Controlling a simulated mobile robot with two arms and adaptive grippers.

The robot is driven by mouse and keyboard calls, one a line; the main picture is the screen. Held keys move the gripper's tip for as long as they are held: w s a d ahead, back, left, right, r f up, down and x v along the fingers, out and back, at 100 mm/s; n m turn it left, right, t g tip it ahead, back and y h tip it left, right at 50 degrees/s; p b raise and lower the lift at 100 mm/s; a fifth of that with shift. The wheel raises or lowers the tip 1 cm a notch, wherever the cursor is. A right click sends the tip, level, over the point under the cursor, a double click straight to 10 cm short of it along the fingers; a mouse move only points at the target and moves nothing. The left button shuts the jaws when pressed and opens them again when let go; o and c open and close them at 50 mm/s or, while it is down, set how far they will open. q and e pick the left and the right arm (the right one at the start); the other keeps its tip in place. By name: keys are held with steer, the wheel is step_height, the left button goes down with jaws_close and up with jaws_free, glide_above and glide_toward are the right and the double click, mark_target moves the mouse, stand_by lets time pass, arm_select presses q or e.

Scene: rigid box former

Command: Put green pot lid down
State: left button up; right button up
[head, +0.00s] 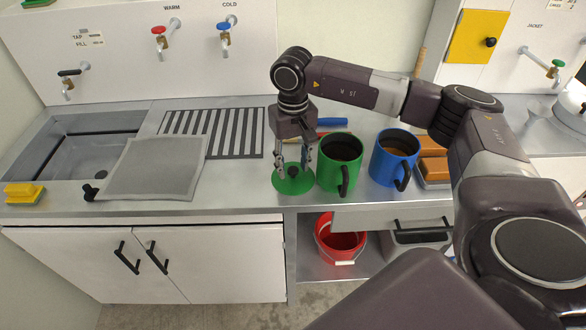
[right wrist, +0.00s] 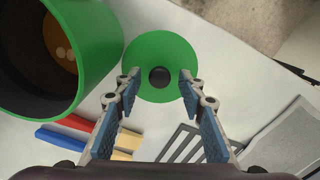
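The green pot lid (head: 291,187), a flat disc with a dark knob, lies flat on the metal counter near its front edge. It also shows in the right wrist view (right wrist: 160,52), with its knob (right wrist: 159,77) in line between the fingertips. The green pot (head: 342,176) stands upright just right of the lid, uncovered, with brown contents. It also shows in the right wrist view (right wrist: 98,40). My right gripper (head: 293,164) points down over the lid. Its fingers are apart in the right wrist view (right wrist: 160,76), with gaps to the knob. My left gripper is out of view.
A blue pot (head: 394,160) with brown contents stands right of the green pot. Orange blocks (head: 433,168) lie beyond it. A grey mesh panel (head: 155,168) and a striped drain area (head: 213,130) lie left. A red bucket (head: 341,243) stands on the shelf below.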

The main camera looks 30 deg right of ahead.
mark_target(293, 169)
step_height(293, 169, up, 10)
steer(key=b, duration=0.1)
steer(key=shift+r+b, duration=0.2)
steer(key=shift+b, duration=0.15)
stand_by(0.3)
